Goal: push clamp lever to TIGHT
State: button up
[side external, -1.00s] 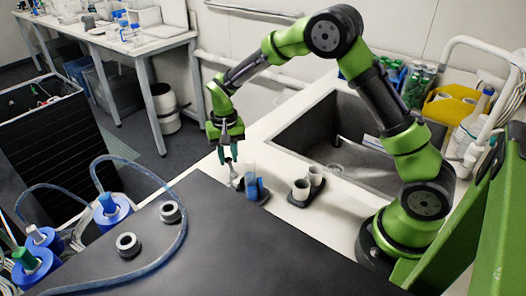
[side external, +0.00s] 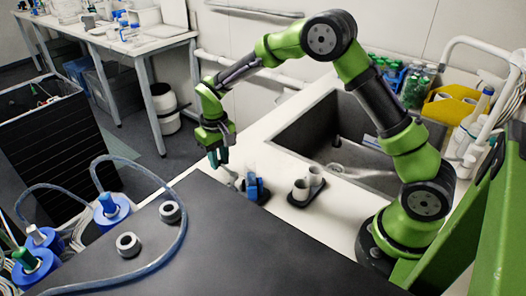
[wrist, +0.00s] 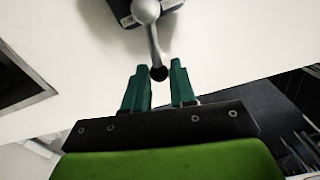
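The clamp (side external: 257,189) is a blue device on a dark base at the edge of the white counter, with a pale clear tube in it. Any TIGHT marking is not readable. My gripper (side external: 218,159) is left of the clamp in the side view. In the wrist view its green fingers (wrist: 160,67) are apart, and the knob appears between their tips. I cannot tell whether either finger touches it.
Two white cups (side external: 307,183) stand in a dark holder right of the clamp. A sink (side external: 340,150) lies behind them. The dark tabletop (side external: 240,235) in front holds two grey rings (side external: 128,244) and a blue hose. Open floor lies left of the counter.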

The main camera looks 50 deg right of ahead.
jog(key=shift+a+n, duration=0.65)
jog(key=shift+n, duration=0.55)
jog(key=shift+s+a+n, duration=0.1)
jog(key=shift+a+n, duration=0.55)
jog(key=shift+n, duration=0.55)
jog(key=shift+s+a+n, duration=0.25)
jog(key=shift+a+n, duration=0.4)
jog(key=shift+n, duration=0.55)
jog(key=shift+s+a+n, duration=0.35)
jog(key=shift+a+n, duration=0.2)
jog(key=shift+n, duration=0.65)
